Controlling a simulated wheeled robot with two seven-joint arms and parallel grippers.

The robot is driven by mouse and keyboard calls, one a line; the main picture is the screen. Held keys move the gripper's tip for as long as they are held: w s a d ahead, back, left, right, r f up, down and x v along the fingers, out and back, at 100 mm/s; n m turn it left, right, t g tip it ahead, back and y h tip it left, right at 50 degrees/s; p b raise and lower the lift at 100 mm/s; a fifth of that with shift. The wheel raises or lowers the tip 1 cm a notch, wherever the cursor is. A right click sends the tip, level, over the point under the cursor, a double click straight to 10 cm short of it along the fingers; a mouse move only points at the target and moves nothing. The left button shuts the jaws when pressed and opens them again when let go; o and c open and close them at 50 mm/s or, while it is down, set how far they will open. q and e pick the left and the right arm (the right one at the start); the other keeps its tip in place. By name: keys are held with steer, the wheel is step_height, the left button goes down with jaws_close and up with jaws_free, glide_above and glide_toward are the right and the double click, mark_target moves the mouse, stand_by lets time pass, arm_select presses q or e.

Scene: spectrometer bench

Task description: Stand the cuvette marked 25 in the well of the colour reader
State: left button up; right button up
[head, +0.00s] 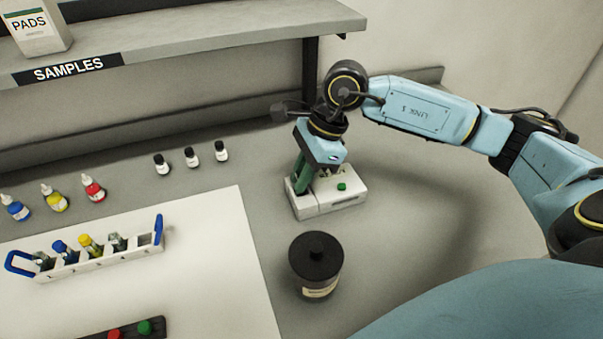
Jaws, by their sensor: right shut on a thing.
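The colour reader (334,197) is a small white box with a green button on top, standing on the grey bench. My right gripper (322,172) is directly over it, pointing down, and is shut on a cuvette that is mostly hidden by the gripper. I cannot read the cuvette's mark or tell how far it sits in the well. A dark green upright part (301,174) stands at the reader's left end, beside the gripper. A white rack (100,261) with blue handles holds several cuvettes with coloured tops; its rightmost place looks empty. My left gripper is not in view.
A dark-lidded jar (316,265) stands just in front of the reader. Blue, yellow and red dropper bottles (93,188) and several small black-capped vials (191,157) stand behind the white mat (200,290). A shelf (200,40) overhangs the back. Bench right of the reader is clear.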

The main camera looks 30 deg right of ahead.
steer(key=shift+f+b, duration=0.65)
steer(key=shift+r, duration=0.15)
steer(key=shift+r+p, duration=0.85)
steer(key=shift+r, duration=0.35)
